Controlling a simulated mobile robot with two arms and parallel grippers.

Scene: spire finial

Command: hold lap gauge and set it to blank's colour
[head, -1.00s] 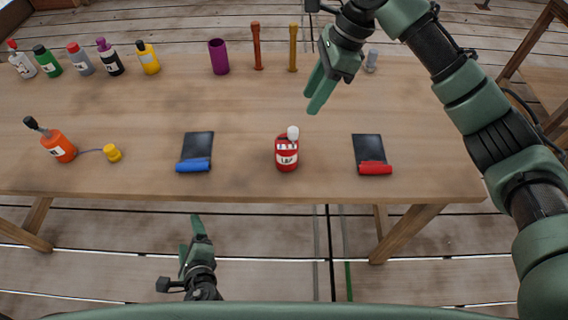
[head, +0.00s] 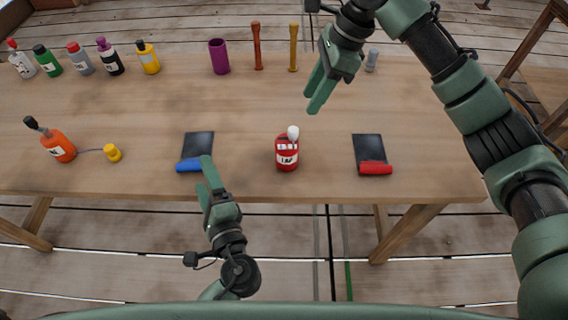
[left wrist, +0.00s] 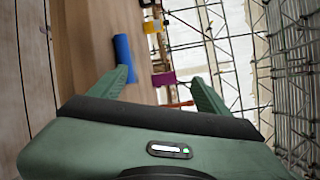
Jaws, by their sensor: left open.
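The lap gauge appears to be the red cylinder (head: 287,157) with a white label and a white knob on top. It stands upright near the table's front edge, in the middle. My left gripper (head: 205,174) is open and empty at the front edge, left of the gauge and apart from it. Its fingers overlap the right end of a blue roll (head: 187,166) in the head view. The left wrist view also shows the open fingers (left wrist: 160,78). My right gripper (head: 318,90) hangs behind the gauge, to its right, holding nothing visible; its finger gap is unclear. I cannot tell which thing is the blank.
A dark pad (head: 198,144) lies with the blue roll; another (head: 367,147) has a red roll (head: 375,168). An orange bottle (head: 60,148) and yellow knob (head: 113,153) are at left. Several bottles, a purple cup (head: 218,57) and two posts (head: 293,48) line the back.

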